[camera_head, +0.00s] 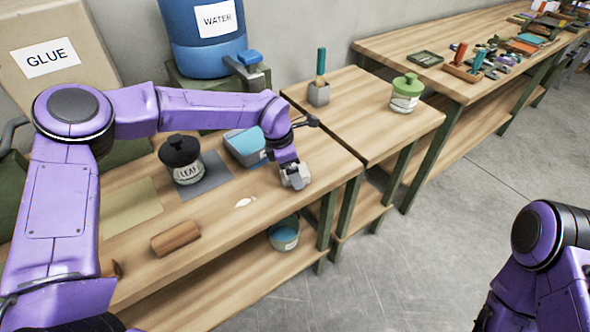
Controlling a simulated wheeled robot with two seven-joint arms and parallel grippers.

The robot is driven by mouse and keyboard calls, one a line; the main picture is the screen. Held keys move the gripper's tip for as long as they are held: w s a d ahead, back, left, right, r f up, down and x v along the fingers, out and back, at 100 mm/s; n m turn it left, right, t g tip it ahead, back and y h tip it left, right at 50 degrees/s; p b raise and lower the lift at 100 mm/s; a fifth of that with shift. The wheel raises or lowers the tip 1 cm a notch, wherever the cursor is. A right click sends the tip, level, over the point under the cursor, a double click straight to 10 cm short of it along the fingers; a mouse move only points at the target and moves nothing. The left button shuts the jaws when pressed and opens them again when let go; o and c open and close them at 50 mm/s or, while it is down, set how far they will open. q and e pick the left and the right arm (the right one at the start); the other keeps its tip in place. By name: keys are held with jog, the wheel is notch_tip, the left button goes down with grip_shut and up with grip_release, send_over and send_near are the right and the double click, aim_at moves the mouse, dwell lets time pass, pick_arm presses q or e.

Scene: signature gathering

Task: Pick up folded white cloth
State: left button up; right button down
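My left arm reaches in from the left over the wooden bench. Its gripper (296,180) points down at the bench's right part, near the front right corner. Pale grey-white shapes show at the fingertips; I cannot tell whether they are only the fingers or also a folded white cloth. The gripper hides the spot under it, and its opening is too small to make out. A small white patch (245,201) lies on the bench to the left of the gripper; it is too small to identify surely. My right arm shows at the lower right, its gripper out of view.
A blue bowl (284,238) sits on the lower shelf. A green-lidded jar (405,94) and a brush holder (319,94) stand on the adjoining table.

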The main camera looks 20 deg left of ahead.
pick_arm(q)
jog(key=shift+w+f, duration=0.15)
jog(key=shift+f, duration=0.2)
jog(key=shift+s+r, duration=0.3)
jog(key=shift+s, duration=0.05)
jog(key=shift+c, duration=0.3)
jog(key=shift+s, duration=0.1)
jog(key=c, duration=1.2)
jog(key=shift+r, duration=0.25)
notch_tip(320, 180, up, 3)
jog(key=shift+d+f+b, duration=0.15)
jog(key=shift+b, duration=0.45)
jog(key=s+d+r+b, duration=0.1)
jog(key=s+d+r, duration=0.1)
jog(key=s+r, duration=0.1)
jog(key=s+d+r+b, duration=0.1)
jog(key=s+d+r, duration=0.2)
jog(key=s, duration=0.1)
jog(key=s+d+r+b, duration=0.2)
jog(key=s+d+r, duration=0.1)
jog(key=s, duration=0.1)
jog(key=shift+s+r, duration=0.1)
jog(key=shift+r, duration=0.25)
